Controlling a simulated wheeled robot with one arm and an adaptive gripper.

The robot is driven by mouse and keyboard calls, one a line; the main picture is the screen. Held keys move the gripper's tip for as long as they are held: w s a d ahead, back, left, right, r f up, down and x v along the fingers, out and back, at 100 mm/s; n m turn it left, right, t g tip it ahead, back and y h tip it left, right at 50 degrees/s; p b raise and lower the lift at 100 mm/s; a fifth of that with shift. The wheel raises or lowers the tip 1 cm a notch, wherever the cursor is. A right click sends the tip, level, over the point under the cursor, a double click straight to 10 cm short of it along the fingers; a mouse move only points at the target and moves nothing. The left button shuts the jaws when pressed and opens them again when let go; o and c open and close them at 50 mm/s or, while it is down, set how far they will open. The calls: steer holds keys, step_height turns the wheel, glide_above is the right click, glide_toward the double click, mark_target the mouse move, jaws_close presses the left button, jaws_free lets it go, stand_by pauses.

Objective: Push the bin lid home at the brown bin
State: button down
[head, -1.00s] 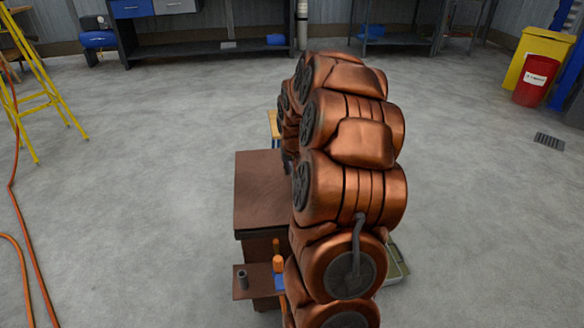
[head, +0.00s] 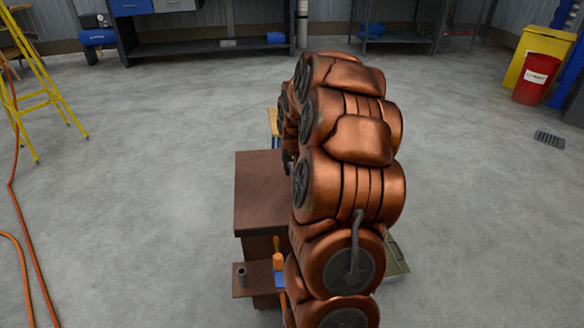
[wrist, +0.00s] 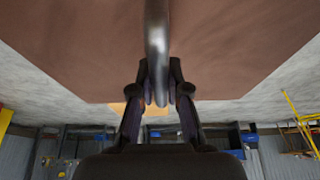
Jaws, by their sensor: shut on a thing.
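The brown bin (head: 258,246) stands mid-floor in the head view, left of my arm. Its flat brown lid (head: 262,185) is on top, with a dark front edge; my arm covers its right side. I cannot tell whether the lid is fully down. In the wrist view a brown panel (wrist: 80,50), apparently the lid, fills the upper part. A grey metal handle (wrist: 157,35) runs down its middle. My gripper (wrist: 160,92) is shut on the handle's lower end. In the head view my arm hides the gripper.
A small brown shelf (head: 262,284) with a grey cup-like piece (head: 242,275) and an orange-handled tool (head: 278,260) is at the bin's front. A pale green tray (head: 397,262) lies partly behind my arm. A yellow ladder (head: 40,95) and orange hose (head: 22,245) are left.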

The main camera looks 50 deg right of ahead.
stand_by(0.4)
steer(key=c, duration=1.1)
jaws_free()
steer(key=shift+f, duration=0.1)
steer(key=v, duration=1.2)
